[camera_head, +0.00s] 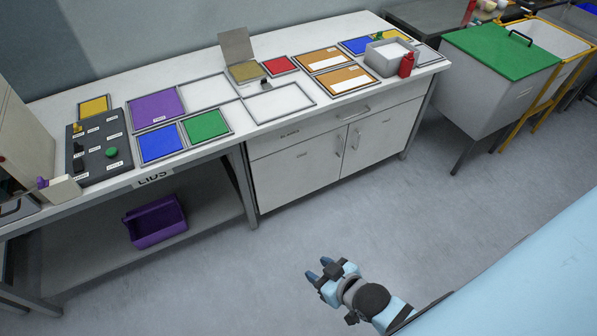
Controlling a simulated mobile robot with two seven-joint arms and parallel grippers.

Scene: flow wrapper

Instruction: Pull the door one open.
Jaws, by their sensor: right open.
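A white cabinet under the worktop has two doors side by side, a left door (298,174) and a right door (386,133). Both look shut. Upright metal handles, a left handle (341,147) and a right handle (357,139), sit close together near the seam. I cannot tell from the door labels which one is door one. My right gripper (318,268) is open and empty above the floor, in front of the cabinet and apart from both doors. Its blue fingertips point left. My left gripper is out of view.
A shut drawer (330,126) with a bar handle is above the doors. The worktop holds coloured panels, a grey box (389,58) and a red bottle (406,65). A purple bin (156,222) is on the lower shelf at left. The floor (260,275) before the cabinet is clear.

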